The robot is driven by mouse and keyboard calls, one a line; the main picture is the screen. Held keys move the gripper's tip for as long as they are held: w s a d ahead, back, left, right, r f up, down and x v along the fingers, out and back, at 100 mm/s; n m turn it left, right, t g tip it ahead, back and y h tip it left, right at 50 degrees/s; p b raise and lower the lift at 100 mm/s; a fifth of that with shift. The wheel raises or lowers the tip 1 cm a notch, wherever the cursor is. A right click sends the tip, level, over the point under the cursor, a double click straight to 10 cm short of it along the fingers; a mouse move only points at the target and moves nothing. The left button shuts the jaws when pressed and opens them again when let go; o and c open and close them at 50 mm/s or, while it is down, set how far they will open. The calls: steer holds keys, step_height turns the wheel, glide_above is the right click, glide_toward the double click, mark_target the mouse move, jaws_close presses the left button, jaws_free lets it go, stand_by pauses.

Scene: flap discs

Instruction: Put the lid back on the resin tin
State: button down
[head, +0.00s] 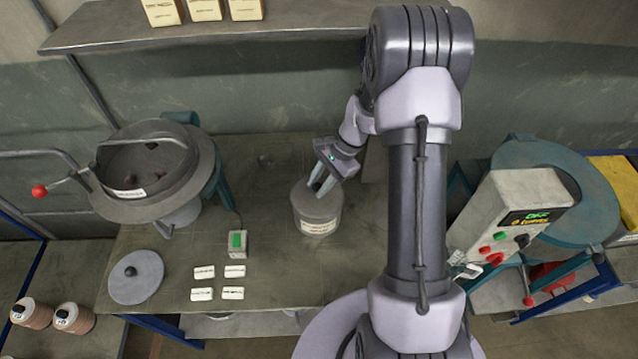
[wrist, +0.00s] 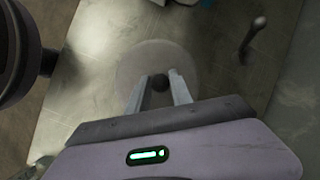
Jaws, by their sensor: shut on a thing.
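The resin tin (head: 318,226) is a grey round tin with a pale label, standing upright on the middle of the workbench. My gripper (head: 317,190) points down at the top of the tin. In the wrist view my gripper (wrist: 160,84) is shut on the dark round knob of the lid (wrist: 140,62), a pale grey disc. The lid is at the mouth of the tin, roughly centred. I cannot tell whether it rests fully on the rim or is slightly above it. The tin's body is hidden under the disc in the wrist view.
A large grey pan (head: 150,205) on a stand is at the left. A grey lid with a black knob (head: 135,277) lies at the bench's front left. A small box with a green display (head: 237,243) and several white cards (head: 204,272) lie between. A control box (head: 510,215) is at right.

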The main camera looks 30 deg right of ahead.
steer(key=c, duration=0.6)
jaws_free()
steer(key=shift+r, duration=0.15)
steer(key=shift+r+p, duration=2.45)
steer(key=shift+r, duration=0.95)
jaws_close()
steer(key=shift+f, duration=0.15)
